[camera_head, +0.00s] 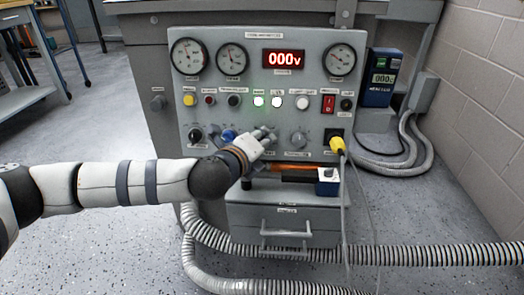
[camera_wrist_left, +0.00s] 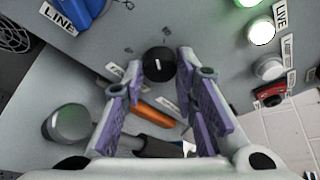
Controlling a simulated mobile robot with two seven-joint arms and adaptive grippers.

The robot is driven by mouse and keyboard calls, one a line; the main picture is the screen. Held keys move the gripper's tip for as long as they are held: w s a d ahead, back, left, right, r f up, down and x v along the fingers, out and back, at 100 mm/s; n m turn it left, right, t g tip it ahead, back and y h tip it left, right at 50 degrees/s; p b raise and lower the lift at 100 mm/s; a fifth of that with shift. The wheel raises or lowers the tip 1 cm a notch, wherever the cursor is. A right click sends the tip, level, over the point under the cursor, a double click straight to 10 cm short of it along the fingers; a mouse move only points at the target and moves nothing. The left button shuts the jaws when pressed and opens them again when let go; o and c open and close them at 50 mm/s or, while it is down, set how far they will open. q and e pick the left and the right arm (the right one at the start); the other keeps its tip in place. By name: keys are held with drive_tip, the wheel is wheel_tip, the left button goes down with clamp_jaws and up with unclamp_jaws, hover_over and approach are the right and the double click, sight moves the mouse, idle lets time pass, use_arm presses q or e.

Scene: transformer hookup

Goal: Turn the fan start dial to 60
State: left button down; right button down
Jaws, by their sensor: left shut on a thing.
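A small black dial (camera_wrist_left: 158,65) with a white pointer mark sits between the fingertips of my left gripper (camera_wrist_left: 159,72) in the left wrist view. The purple-padded fingers are shut on it, one on each side. I take it for the fan start dial; I cannot read its label or scale. In the head view my left gripper (camera_head: 266,138) is at the lower row of the grey control panel (camera_head: 219,105) and hides the dial. My right gripper is not in view.
A blue knob (camera_head: 228,136) is left of my gripper, a grey knob (camera_head: 298,139) right of it, and a yellow plug (camera_head: 337,144) farther right. The red display (camera_head: 284,58) reads 000v. Two indicator lamps are lit. An orange object (camera_head: 291,179) lies below the panel.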

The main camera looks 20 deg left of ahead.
use_arm(q)
drive_tip(key=shift+f+n+t+y+b, duration=0.1)
drive_tip(key=shift+n+t+b, duration=0.5)
drive_tip(key=shift+n+b, duration=1.4)
drive_tip(key=shift+f+n+t+y+b, duration=0.1)
drive_tip(key=shift+n+t+b, duration=0.5)
drive_tip(key=shift+n+b, duration=1.4)
drive_tip(key=shift+f+n+t+y+b, duration=0.1)
drive_tip(key=shift+n+t+b, duration=0.5)
drive_tip(key=shift+n+b, duration=1.35)
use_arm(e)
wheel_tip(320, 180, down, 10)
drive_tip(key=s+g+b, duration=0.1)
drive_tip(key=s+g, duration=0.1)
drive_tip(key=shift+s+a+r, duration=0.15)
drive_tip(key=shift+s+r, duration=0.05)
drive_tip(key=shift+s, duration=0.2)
use_arm(q)
drive_tip(key=shift+r+m, duration=0.1)
drive_tip(key=shift+m, duration=0.15)
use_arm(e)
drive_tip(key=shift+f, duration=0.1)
use_arm(q)
drive_tip(key=c, duration=1.3)
unclamp_jaws()
drive_tip(key=s, duration=0.7)
drive_tip(key=shift+s, duration=0.3)
